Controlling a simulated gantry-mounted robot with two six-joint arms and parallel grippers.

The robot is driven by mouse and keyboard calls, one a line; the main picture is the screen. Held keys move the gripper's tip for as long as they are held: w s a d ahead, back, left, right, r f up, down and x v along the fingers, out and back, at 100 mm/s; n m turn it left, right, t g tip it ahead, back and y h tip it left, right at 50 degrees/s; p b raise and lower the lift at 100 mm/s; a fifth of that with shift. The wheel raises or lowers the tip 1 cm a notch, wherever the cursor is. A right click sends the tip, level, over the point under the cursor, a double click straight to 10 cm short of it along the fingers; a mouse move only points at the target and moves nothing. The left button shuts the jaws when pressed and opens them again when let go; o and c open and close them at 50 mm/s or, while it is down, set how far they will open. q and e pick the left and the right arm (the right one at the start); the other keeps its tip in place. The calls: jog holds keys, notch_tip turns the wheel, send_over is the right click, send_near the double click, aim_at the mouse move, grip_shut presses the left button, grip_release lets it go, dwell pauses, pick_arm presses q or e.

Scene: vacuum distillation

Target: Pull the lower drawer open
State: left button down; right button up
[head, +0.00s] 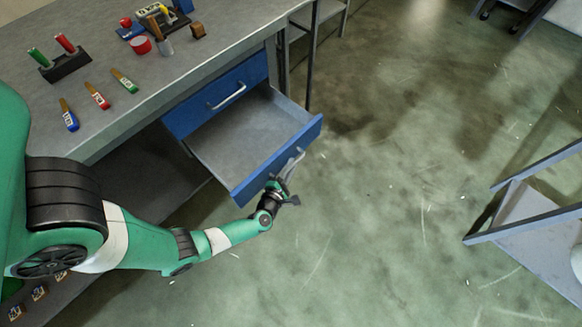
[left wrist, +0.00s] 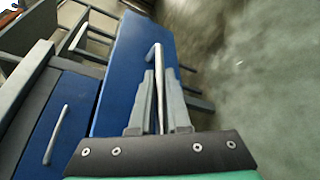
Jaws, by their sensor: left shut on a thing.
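The lower drawer (head: 240,142) stands well out from the workbench, with its grey inside bare and empty. Its blue front (left wrist: 135,58) fills the middle of the left wrist view. My left gripper (head: 287,178) is at the drawer front and shut on the silver bar handle (left wrist: 158,70). In the left wrist view the handle runs between the two grey fingers (left wrist: 158,100). The upper drawer (head: 213,95) is closed, with its own silver handle (head: 228,96); it also shows in the left wrist view (left wrist: 57,122). My right gripper is not in view.
A metal frame (head: 530,200) stands at the far right. The floor (head: 400,150) in front of the drawer is open.

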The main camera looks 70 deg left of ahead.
pick_arm(q)
jog(key=shift+s, duration=0.1)
jog(key=c, duration=0.9)
grip_release()
jog(key=shift+a, duration=0.15)
jog(key=p+v, duration=0.4)
jog(key=v, duration=0.7)
jog(key=shift+s+d+r+p, duration=0.1)
jog(key=shift+s+d+p, duration=0.05)
jog(key=shift+d+p, duration=0.15)
